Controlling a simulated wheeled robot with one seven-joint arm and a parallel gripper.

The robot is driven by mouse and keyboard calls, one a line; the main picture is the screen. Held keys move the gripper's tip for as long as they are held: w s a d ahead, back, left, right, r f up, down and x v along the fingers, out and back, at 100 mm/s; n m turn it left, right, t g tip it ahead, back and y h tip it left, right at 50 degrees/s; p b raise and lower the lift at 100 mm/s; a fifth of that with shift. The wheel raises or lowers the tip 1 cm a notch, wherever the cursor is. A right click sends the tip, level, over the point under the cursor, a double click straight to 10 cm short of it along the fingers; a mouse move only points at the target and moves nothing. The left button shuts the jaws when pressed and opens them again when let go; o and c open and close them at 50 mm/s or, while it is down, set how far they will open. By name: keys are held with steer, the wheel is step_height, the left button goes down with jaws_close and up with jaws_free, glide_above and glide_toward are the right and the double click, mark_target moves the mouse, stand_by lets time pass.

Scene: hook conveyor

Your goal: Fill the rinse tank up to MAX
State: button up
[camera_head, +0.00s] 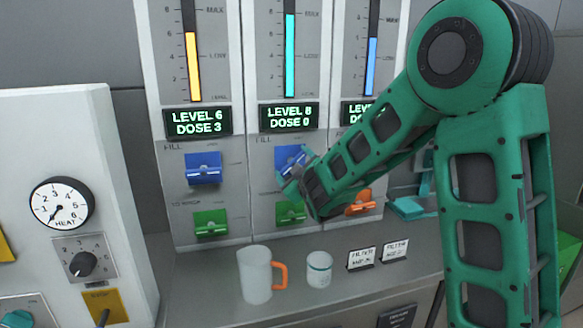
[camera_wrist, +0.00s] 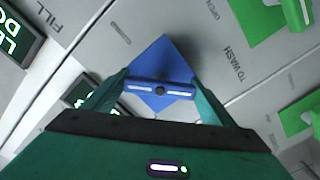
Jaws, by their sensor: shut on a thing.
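Three tank panels stand side by side in the head view, with orange (camera_head: 192,66), cyan (camera_head: 290,55) and blue (camera_head: 372,66) level columns. The cyan column reaches about its MAX mark, and the middle display (camera_head: 289,115) reads LEVEL 8, DOSE 0. No readable name shows which tank is the rinse tank. My gripper (camera_head: 292,180) is at the middle panel's blue FILL lever (camera_head: 290,155). In the wrist view, my gripper (camera_wrist: 160,88) is shut on the bar of this blue lever (camera_wrist: 155,65), one finger at each end.
The left display (camera_head: 197,121) reads LEVEL 6, DOSE 3. Green levers (camera_head: 210,222) sit below. A heater panel (camera_head: 62,203) stands at left.

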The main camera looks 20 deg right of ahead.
steer(key=m, duration=0.4)
steer(key=shift+f+m, duration=0.1)
steer(key=shift+m, duration=1.7)
steer(key=o, duration=1)
steer(key=shift+o, duration=0.2)
steer(key=shift+s, duration=0.1)
steer(key=s, duration=1)
steer(key=shift+s, duration=0.25)
